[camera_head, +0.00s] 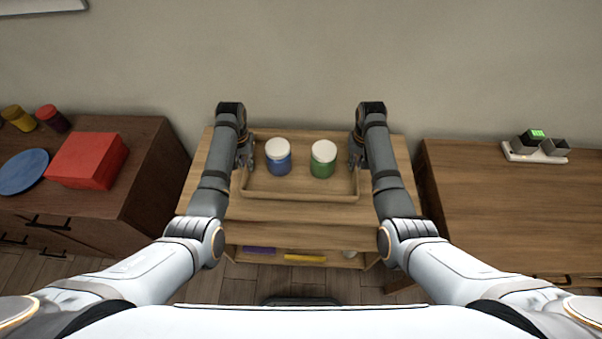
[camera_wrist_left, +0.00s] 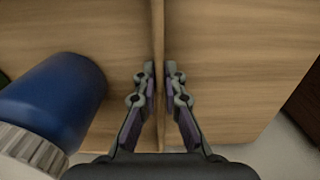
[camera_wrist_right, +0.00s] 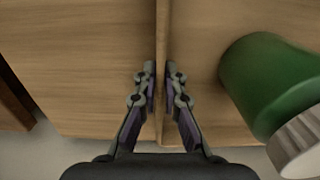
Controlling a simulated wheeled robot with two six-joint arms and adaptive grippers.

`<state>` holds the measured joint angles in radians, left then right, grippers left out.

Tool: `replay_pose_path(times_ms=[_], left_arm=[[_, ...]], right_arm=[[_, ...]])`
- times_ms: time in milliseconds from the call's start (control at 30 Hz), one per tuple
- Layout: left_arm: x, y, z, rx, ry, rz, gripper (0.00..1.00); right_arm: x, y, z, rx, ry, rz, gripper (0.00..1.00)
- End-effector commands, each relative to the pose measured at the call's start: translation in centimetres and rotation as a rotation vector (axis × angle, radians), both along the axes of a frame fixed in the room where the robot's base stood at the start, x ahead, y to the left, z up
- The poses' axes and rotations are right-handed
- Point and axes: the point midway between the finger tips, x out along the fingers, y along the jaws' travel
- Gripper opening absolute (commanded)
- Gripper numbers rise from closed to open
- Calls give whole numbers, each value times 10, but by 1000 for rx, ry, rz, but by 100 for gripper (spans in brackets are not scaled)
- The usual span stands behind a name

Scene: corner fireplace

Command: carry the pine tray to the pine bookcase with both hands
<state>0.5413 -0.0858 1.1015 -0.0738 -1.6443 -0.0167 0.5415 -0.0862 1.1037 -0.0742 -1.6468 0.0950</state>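The pine tray (camera_head: 300,196) is a shallow rimmed wooden tray on or just over the top of the pine bookcase (camera_head: 300,213); I cannot tell whether it touches. A blue jar (camera_head: 278,162) and a green jar (camera_head: 322,166), both white-lidded, stand upright in it. My left gripper (camera_head: 246,160) is at the tray's left wall. In the left wrist view its fingers (camera_wrist_left: 160,88) close on the wall from both sides, beside the blue jar. My right gripper (camera_head: 355,158) is at the right wall. In the right wrist view its fingers (camera_wrist_right: 161,88) close on that wall, beside the green jar.
A dark wood cabinet at left (camera_head: 140,180) bears a red box (camera_head: 88,160), a blue plate (camera_head: 24,172) and two jars. A brown cabinet at right (camera_head: 510,200) bears a white strip with a green display (camera_head: 537,134). Purple and yellow things lie on the bookcase's lower shelf.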

Motion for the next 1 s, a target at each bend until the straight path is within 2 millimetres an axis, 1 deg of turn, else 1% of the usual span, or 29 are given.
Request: replay_pose_path(times_ms=[33,133,167,400,500,567,667,800,900,1000], left_arm=[[0,0,2,1,-1,0,15],[0,0,2,1,0,0,29],[0,0,2,1,0,0,30],[0,0,2,0,0,0,30],[1,0,8,0,-2,0,30],[1,0,17,0,-4,0,30],[1,0,39,0,-6,0,30],[1,0,74,0,-6,0,30],[1,0,96,0,-5,0,30],[1,0,111,0,-3,0,30]], right_arm=[[0,0,2,-1,-1,0,15],[0,0,2,0,0,0,29],[0,0,2,0,0,0,30],[0,0,2,0,0,0,30],[0,0,2,0,0,0,30],[0,0,2,0,0,0,30],[0,0,2,0,0,0,30],[0,0,2,0,0,0,30],[0,0,2,0,0,0,30],[0,0,2,0,0,0,30]])
